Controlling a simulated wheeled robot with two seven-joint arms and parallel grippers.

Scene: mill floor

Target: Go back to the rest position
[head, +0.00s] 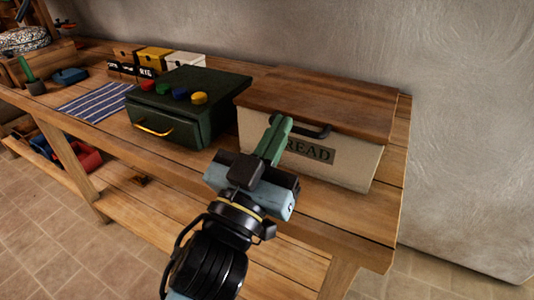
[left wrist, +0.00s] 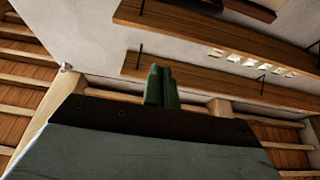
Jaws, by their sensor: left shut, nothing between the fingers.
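My left gripper (head: 275,138) is in the middle of the head view, with its green fingers shut together and nothing between them. It is in front of the bread bin (head: 352,163), a cream box with a wooden lid and a dark handle, and covers part of its lettering. I cannot tell whether the fingers touch the bin. In the left wrist view the shut fingers (left wrist: 161,88) point up toward shelves and the ceiling. My right gripper is in neither view.
The wooden bench (head: 350,222) runs along the wall. A dark green drawer box (head: 180,130) with several coloured knobs on top stands left of the bin. A striped cloth (head: 97,101), small labelled boxes (head: 153,62) and a blue object (head: 70,76) are further left. Tiled floor (head: 45,235) lies in front.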

